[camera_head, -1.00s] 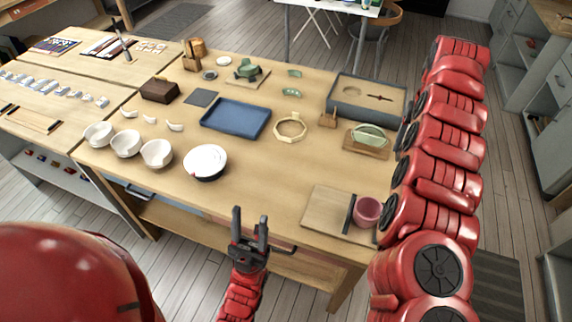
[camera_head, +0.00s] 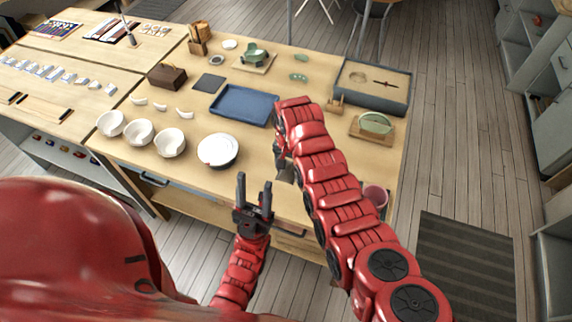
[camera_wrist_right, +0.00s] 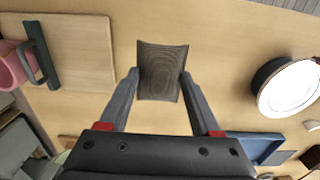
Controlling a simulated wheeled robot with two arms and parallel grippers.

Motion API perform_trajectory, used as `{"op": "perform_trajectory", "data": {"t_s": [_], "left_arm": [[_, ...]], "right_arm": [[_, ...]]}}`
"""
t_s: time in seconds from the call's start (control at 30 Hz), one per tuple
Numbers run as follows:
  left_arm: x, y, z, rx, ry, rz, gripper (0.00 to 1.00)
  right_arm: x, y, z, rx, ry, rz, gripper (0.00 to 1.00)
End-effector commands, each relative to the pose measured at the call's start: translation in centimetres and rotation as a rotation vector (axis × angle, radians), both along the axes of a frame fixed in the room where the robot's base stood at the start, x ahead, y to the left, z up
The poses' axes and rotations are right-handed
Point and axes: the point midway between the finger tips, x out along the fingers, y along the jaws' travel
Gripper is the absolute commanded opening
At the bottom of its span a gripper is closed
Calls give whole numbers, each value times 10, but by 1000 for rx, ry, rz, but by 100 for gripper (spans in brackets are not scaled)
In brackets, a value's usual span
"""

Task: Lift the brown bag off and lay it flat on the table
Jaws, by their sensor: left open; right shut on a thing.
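The brown bag (camera_wrist_right: 162,60) is a small, dark grey-brown, finely lined piece between the two fingertips of my right gripper (camera_wrist_right: 161,73) in the right wrist view. The gripper is shut on it at its left and right edges. In the head view a bit of the bag (camera_head: 285,173) shows below my right gripper (camera_head: 280,150), over the front middle of the table (camera_head: 240,184); my arm hides much of both. I cannot tell whether the bag touches the table. My left gripper (camera_head: 254,184) is open and empty at the table's front edge.
A white plate (camera_head: 218,149) and several white bowls stand to the left; a blue tray (camera_head: 243,104) lies behind. A pink cup (camera_wrist_right: 12,66) and a board (camera_wrist_right: 85,52) with a dark bar (camera_wrist_right: 42,55) are to the right. Bare tabletop surrounds the bag.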

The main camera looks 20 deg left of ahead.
Motion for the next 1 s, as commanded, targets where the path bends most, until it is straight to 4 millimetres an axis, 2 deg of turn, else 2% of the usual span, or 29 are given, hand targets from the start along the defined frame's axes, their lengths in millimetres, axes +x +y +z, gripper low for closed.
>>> {"op": "perform_trajectory", "data": {"t_s": [0.1, 0.37, 1.0], "left_arm": [[0, 0, 1, 0, 0, 0, 50], [0, 0, -8, 0, 0, 0, 50], [0, 0, -55, 0, 0, 0, 50]], "right_arm": [[-6, 7, -3, 1, -2, -3, 0], [-5, 7, -17, 2, -4, -3, 0], [-5, 6, -81, 2, -5, -3, 0]]}}
